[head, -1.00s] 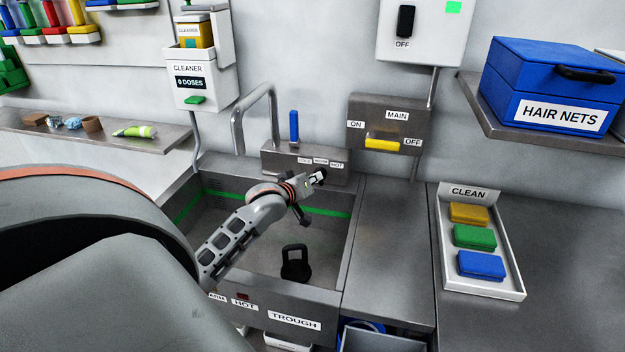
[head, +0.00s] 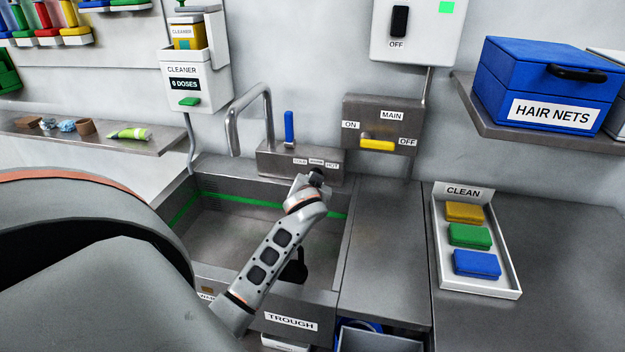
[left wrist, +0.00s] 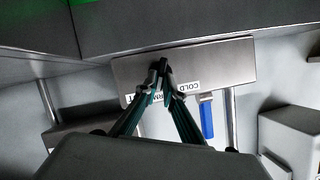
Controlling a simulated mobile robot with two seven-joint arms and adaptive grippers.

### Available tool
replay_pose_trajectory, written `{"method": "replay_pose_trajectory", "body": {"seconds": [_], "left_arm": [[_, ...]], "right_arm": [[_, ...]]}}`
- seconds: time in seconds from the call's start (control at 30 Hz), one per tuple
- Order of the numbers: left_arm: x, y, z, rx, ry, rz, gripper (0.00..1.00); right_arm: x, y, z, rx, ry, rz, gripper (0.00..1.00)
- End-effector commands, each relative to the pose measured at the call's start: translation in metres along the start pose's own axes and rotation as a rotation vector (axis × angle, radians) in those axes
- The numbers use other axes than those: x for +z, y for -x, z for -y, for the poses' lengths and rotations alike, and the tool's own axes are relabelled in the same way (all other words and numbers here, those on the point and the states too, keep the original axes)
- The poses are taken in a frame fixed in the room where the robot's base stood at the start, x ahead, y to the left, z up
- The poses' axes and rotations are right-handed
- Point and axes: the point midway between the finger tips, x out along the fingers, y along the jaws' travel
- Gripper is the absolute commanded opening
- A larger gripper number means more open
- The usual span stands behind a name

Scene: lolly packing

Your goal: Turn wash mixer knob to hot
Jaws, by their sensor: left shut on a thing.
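The wash mixer (head: 270,160) is a grey metal box on the back edge of the trough, with small COLD, WARM and HOT labels. Its black knob (head: 317,174) sits at the right end, near HOT. My left gripper (head: 308,182) is at the knob; the wrist hides much of the contact. In the left wrist view, the mixer's box (left wrist: 232,62) appears with its labels upside down. There the gripper's fingertips (left wrist: 163,82) are closed together on the dark knob (left wrist: 164,64). Which label the knob points to cannot be told. My right gripper is not seen.
A blue lever (head: 289,128) and a curved spout (head: 236,125) rise beside the mixer. The MAIN box (head: 378,108) with a yellow handle is on the wall to the right. The trough (head: 290,320) lies below, holding a black object partly behind my arm.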

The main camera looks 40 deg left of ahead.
Motion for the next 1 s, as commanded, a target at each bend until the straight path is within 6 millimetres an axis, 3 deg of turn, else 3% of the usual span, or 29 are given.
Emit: {"method": "replay_pose_trajectory", "body": {"seconds": [0.5, 1.0], "left_arm": [[0.0016, -0.0012, -0.0065, -0.151, -0.366, 0.000, 0.00], [0.0015, -0.0015, -0.0071, -0.196, -0.470, -0.001, 0.00]], "right_arm": [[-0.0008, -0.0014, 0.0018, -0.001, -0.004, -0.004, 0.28], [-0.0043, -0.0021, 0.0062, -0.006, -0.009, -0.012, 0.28]]}}
